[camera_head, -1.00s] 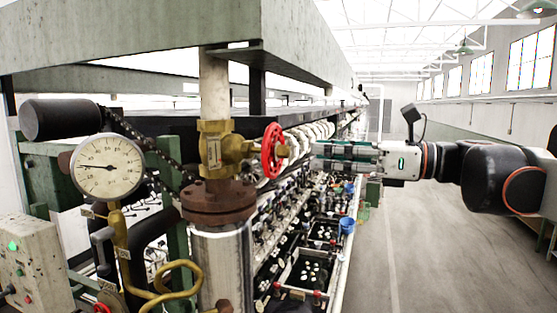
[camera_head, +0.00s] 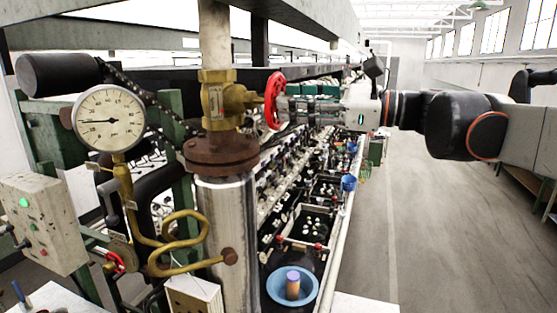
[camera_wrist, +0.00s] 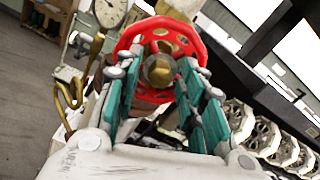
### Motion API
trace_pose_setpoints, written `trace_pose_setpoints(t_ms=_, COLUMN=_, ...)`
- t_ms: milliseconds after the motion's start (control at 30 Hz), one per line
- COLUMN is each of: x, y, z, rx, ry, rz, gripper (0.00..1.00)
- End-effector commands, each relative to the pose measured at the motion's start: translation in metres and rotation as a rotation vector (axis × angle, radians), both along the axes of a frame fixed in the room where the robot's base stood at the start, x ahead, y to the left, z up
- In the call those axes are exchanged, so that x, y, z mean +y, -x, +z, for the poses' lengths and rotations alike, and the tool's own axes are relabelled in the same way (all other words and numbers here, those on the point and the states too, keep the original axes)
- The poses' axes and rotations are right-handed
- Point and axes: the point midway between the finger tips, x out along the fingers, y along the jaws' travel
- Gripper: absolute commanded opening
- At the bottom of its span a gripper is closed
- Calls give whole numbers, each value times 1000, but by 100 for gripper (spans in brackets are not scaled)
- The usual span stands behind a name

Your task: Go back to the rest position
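My gripper (camera_head: 284,110) reaches in from the right, level with the red handwheel (camera_head: 273,101) of the brass valve (camera_head: 217,100). Its fingertips are at the wheel's face. In the wrist view the teal-padded fingers (camera_wrist: 158,75) stand apart, and the red wheel (camera_wrist: 150,97) with its brass hub nut shows between and beyond them. The gripper is open and holds nothing. I cannot tell whether the fingertips touch the wheel.
A pressure gauge (camera_head: 110,119) and a control box (camera_head: 41,223) stand at the left. A blue bowl (camera_head: 318,288) holding an orange-and-purple item is below the valve. The reeling machine runs into the distance. The floor aisle (camera_head: 430,220) on the right is clear.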

Motion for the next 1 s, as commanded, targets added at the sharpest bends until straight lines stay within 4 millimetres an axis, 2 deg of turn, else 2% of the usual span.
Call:
trace_pose_setpoints(t_ms=367, x=0, y=0, z=-1, rx=-173, ry=64, rz=0, gripper=37)
trace_pose_setpoints(t_ms=467, x=0, y=-4, z=-9, rx=-188, ry=77, rz=-5, gripper=37)
trace_pose_setpoints(t_ms=567, x=-1, y=-11, z=-26, rx=-206, ry=101, rz=-15, gripper=37)
trace_pose_setpoints(t_ms=633, x=-2, y=-18, z=-42, rx=-224, ry=125, rz=-24, gripper=37)
trace_pose_setpoints(t_ms=767, x=2, y=3, z=-100, rx=-280, ry=267, rz=-22, gripper=37)
trace_pose_setpoints(t_ms=867, x=3, y=19, z=-152, rx=-333, ry=392, rz=-15, gripper=37)
trace_pose_setpoints(t_ms=1000, x=-4, y=46, z=-236, rx=-427, ry=603, rz=12, gripper=37)
